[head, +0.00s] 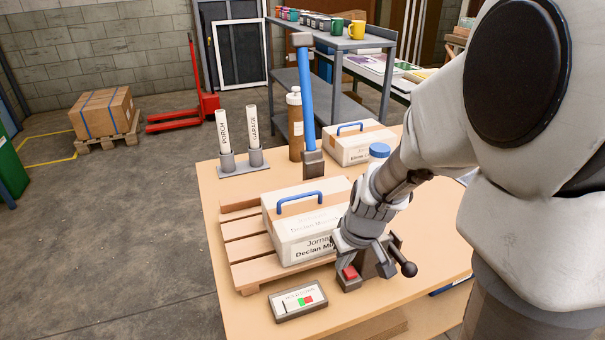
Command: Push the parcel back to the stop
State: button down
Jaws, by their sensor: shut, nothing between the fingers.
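A cream parcel (306,222) with a blue handle on top and a printed name label on its front sits on a slatted wooden pallet (240,228) on the table. My gripper (367,262) is low at the parcel's right front, shut and empty, pointing down. I cannot tell whether it touches the parcel. My arm hides the parcel's right edge. A second parcel (358,145) with a blue handle stands farther back on the table. I cannot make out which part is the stop.
A black ball knob (409,269) is close right of my gripper.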

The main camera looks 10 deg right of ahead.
aim_at(324, 231)
jog(key=w, duration=0.3)
jog(key=shift+w+a+f+p, duration=0.1)
jog(key=shift+a+f+p, duration=0.1)
jog(key=shift+a+p, duration=0.15)
jog(key=shift+w, duration=0.45)
jog(key=shift+a, duration=0.1)
jog(key=shift+w+a, duration=0.2)
jog(key=shift+w, duration=0.75)
jog(key=shift+w+a, duration=0.2)
jog(key=shift+w, duration=0.7)
jog(key=shift+w+a, duration=0.2)
jog(key=shift+w, duration=0.75)
jog(key=shift+s, duration=0.1)
